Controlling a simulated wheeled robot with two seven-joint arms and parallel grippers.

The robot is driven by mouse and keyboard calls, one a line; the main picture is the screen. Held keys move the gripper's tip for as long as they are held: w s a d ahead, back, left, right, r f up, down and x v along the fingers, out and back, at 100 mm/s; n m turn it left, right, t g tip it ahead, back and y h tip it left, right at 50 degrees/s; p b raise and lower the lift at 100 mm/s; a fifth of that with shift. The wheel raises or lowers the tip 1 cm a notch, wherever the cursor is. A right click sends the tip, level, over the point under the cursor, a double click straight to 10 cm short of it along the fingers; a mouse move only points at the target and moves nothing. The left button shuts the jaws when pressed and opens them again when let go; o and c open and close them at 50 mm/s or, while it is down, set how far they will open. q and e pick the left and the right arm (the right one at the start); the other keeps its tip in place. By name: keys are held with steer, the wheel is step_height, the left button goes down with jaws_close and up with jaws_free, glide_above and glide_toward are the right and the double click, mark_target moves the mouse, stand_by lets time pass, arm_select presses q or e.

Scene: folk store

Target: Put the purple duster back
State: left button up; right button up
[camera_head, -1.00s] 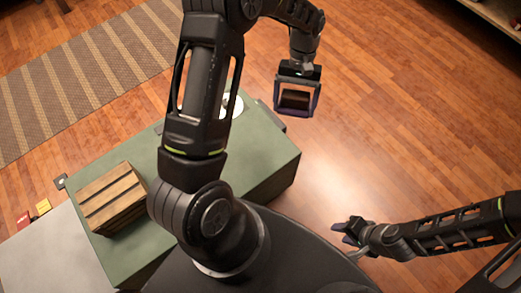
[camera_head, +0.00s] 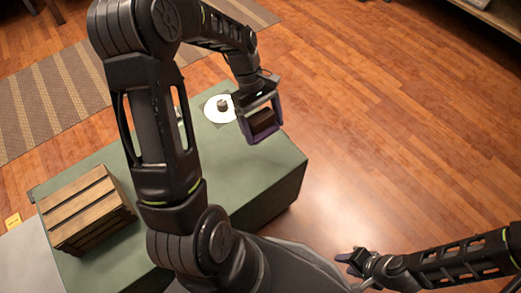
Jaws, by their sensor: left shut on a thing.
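My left gripper (camera_head: 263,130) is shut on the duster (camera_head: 262,121), a dark brown block with purple along its lower edge. It holds the duster over or just in front of the right far end of the green table (camera_head: 262,180); the exact height is hard to tell. My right gripper (camera_head: 347,263) is empty at the lower right, beside my base and away from the table, with its fingers apart.
A white disc (camera_head: 211,112) with a small dark object (camera_head: 222,104) on it lies on the green table, left of my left gripper. A slatted wooden crate (camera_head: 85,210) stands at the table's left. A striped rug (camera_head: 60,105) lies behind. Wooden floor (camera_head: 400,150) is clear to the right.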

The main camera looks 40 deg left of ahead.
arm_select(q)
steer(key=b, duration=0.2)
glide_above(266, 155)
steer(key=a, duration=0.1)
steer(key=shift+w+a+f, duration=0.1)
steer(key=shift+f, duration=1.45)
steer(key=shift+w+a+f, duration=0.1)
steer(key=shift+f, duration=1.45)
steer(key=shift+f, duration=0.1)
steer(key=shift+f+b, duration=0.8)
steer(key=shift+f, duration=1)
steer(key=shift+f, duration=0.1)
steer(key=o, duration=1.1)
steer(key=shift+o, duration=0.2)
steer(key=shift+a+r, duration=0.1)
steer(key=shift+r, duration=0.5)
steer(key=p+v, duration=0.4)
steer(key=v, duration=0.7)
